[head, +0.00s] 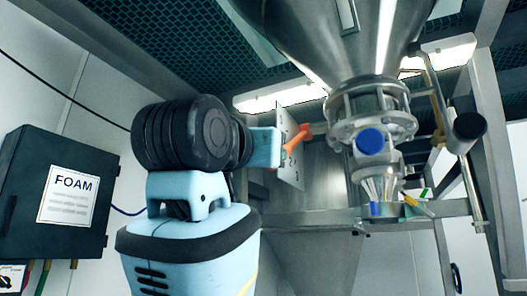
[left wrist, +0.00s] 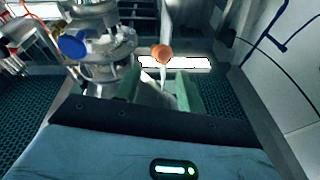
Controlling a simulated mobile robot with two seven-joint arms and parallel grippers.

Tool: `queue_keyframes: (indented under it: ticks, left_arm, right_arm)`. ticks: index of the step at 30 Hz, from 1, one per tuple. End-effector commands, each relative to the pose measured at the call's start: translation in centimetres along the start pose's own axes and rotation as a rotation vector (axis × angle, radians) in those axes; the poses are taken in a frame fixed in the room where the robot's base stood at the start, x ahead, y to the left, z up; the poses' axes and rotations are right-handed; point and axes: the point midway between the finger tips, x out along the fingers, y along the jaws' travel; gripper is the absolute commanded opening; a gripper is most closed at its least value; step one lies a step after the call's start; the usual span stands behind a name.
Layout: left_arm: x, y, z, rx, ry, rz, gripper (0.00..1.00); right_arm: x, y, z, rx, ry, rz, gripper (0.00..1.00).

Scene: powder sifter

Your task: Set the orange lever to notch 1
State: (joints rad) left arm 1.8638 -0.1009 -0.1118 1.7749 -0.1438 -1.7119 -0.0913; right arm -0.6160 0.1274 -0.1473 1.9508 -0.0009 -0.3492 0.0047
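The orange lever (head: 296,137) stands at an upright metal plate (head: 288,165) below the hopper; which notch it sits in cannot be told. In the left wrist view its rounded orange end (left wrist: 162,54) shows just beyond the gap between my fingers. My left gripper (head: 278,146) reaches toward the plate from the left, its fingertips close to the lever. In the left wrist view the two pale green fingers of my left gripper (left wrist: 163,82) are apart, with nothing clamped between them. Whether a finger touches the lever cannot be told. My right gripper is out of view.
The steel hopper (head: 330,40) narrows to a flanged valve with a blue cap (head: 370,141), right of the lever. A metal frame bar (head: 430,209) runs below it. A dark box labelled FOAM (head: 62,195) hangs on the left wall.

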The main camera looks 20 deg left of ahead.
Motion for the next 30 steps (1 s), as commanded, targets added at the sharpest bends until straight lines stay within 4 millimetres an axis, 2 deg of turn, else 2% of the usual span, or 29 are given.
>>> queue_keyframes:
  ticks: [1, 5, 9, 14, 18, 24, 30]
  left_arm:
    - [0.0, 0.1, -0.2, 0.001, 0.0, 0.003, 0.32]
    - [-0.2, 0.7, -2.0, 0.009, -0.005, 0.041, 0.15]
    - [-0.7, 1.5, -5.1, 0.005, -0.053, 0.115, 0.0]
    - [-1.8, 0.2, -7.7, -0.064, -0.178, 0.173, 0.0]
    - [-3.3, -2.5, -8.9, -0.171, -0.299, 0.193, 0.0]
    - [-5.2, -5.5, -9.7, -0.304, -0.405, 0.206, 0.0]
    - [-5.6, -6.1, -9.8, -0.337, -0.43, 0.212, 0.0]
  right_arm:
    - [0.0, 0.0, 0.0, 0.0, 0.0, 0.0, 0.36]
    - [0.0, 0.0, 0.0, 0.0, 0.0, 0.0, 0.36]
    - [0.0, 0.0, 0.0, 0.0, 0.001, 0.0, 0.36]
    - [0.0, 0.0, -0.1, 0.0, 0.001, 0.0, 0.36]
    - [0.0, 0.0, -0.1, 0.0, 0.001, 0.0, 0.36]
    - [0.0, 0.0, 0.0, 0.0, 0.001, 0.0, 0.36]
    - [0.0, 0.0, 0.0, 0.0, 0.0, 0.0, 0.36]
